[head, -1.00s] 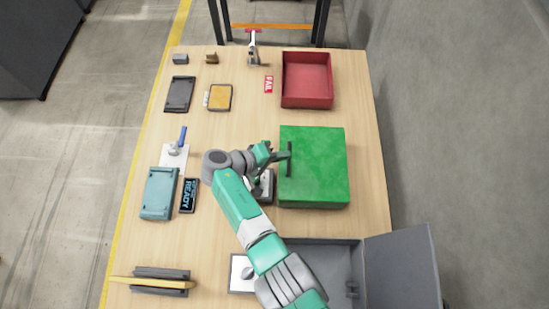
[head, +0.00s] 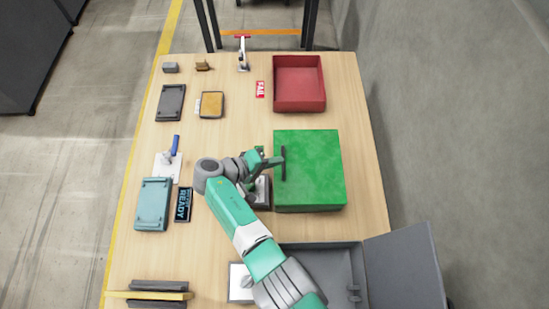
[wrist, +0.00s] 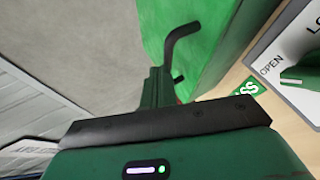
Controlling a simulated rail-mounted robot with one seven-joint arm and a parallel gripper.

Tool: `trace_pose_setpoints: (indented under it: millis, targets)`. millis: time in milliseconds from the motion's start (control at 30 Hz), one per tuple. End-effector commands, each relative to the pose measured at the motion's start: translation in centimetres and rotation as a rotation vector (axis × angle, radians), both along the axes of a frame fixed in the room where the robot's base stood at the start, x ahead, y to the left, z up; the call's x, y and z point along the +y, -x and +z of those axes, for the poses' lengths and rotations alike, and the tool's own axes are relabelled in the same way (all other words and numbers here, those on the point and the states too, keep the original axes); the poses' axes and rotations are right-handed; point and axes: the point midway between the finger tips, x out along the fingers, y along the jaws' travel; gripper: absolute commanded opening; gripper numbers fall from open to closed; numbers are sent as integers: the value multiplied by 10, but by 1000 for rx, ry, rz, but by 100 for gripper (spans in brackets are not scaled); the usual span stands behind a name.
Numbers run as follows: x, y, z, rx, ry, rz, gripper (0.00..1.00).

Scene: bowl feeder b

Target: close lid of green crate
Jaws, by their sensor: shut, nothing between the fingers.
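The green crate (head: 309,170) stands right of the table's middle. Its flat green top covers it and looks lowered, with no gap that I can make out. My gripper (head: 276,161) is shut and empty at the crate's left edge, beside a dark upright bar (head: 284,163). In the wrist view my gripper (wrist: 165,80) points at the green crate (wrist: 195,30), close to a bent black rod (wrist: 180,38). I cannot tell whether they touch. My arm hides part of what lies left of the crate.
A grey crate (head: 325,262) with its lid (head: 405,265) swung open to the right is in front. An open red crate (head: 299,84) is behind. A grey device (head: 262,190) is tight left of the green crate. Free table lies behind the arm.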

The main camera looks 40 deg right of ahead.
Motion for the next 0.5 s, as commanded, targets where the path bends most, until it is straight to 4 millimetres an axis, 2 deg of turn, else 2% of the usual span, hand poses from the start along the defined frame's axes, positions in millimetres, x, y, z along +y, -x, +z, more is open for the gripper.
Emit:
trace_pose_setpoints:
  millis: [33, 100, 167, 300, 500]
  targets:
    - [2, -2, 23, -2, 4, 1, 0]
    - [5, -6, 47, -4, 10, 1, 0]
    - [24, -13, 39, -4, 11, 4, 0]
    - [58, -24, 49, -5, 14, 4, 0]
    - [88, -34, 58, -5, 15, 0, 0]
